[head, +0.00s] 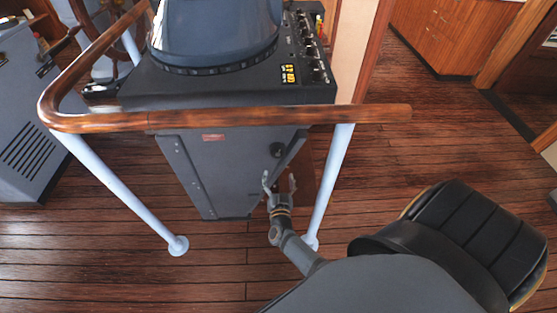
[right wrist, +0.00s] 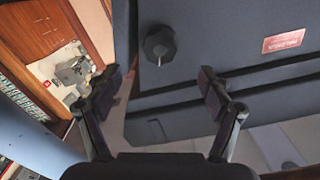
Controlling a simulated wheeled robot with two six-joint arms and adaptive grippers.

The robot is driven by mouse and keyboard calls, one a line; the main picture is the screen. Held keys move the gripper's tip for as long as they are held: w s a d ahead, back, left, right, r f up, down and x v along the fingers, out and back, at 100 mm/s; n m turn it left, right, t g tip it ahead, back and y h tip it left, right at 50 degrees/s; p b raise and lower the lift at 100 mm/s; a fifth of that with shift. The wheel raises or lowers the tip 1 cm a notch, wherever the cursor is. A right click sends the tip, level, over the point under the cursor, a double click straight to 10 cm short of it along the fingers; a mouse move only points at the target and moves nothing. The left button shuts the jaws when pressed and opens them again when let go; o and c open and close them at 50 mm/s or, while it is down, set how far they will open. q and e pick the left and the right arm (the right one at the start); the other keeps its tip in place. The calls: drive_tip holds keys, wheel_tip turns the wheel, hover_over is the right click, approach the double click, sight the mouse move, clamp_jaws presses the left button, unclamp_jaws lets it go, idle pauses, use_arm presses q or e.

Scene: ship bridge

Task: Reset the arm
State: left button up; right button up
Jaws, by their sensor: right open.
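My right gripper (head: 279,182) is low in the middle of the head view, in front of the dark console cabinet (head: 222,170). Its two fingers are spread apart with nothing between them. In the right wrist view the open fingers (right wrist: 160,90) frame the dark cabinet panel (right wrist: 220,40). A black knob (right wrist: 160,45) on the panel shows beyond the fingers, apart from them; it also shows in the head view (head: 277,150). My left gripper is not in either view.
A wooden handrail (head: 230,117) on pale blue posts (head: 330,185) runs around the console, close to my right arm. A black padded seat (head: 465,240) stands at the right. A grey cabinet (head: 25,130) is at the left. Plank floor is clear at lower left.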

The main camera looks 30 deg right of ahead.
drive_tip(key=shift+s, duration=0.15)
idle(0.3)
drive_tip(key=s+a+f+n+g+y+p, duration=0.1)
drive_tip(key=s+a+f+n+g+y, duration=0.25)
drive_tip(key=f, duration=0.55)
drive_tip(key=s+a+f+n+g+y+p, duration=0.1)
drive_tip(key=s+a+f+n+y, duration=0.2)
drive_tip(key=s+f, duration=0.45)
drive_tip(key=s+d+f+n+g, duration=0.1)
drive_tip(key=s+f+g, duration=0.2)
drive_tip(key=s, duration=0.6)
drive_tip(key=s+d+f+n+g+y+p, duration=0.1)
drive_tip(key=s+f+g, duration=0.2)
drive_tip(key=s, duration=0.7)
drive_tip(key=s+d+f+n+g+y+p, duration=0.1)
drive_tip(key=s+d+f+g, duration=0.1)
drive_tip(key=s+f, duration=0.4)
drive_tip(key=s+g, duration=0.1)
drive_tip(key=s, duration=0.2)
drive_tip(key=shift+s+f+n+g, duration=0.2)
drive_tip(key=shift+n+g, duration=0.15)
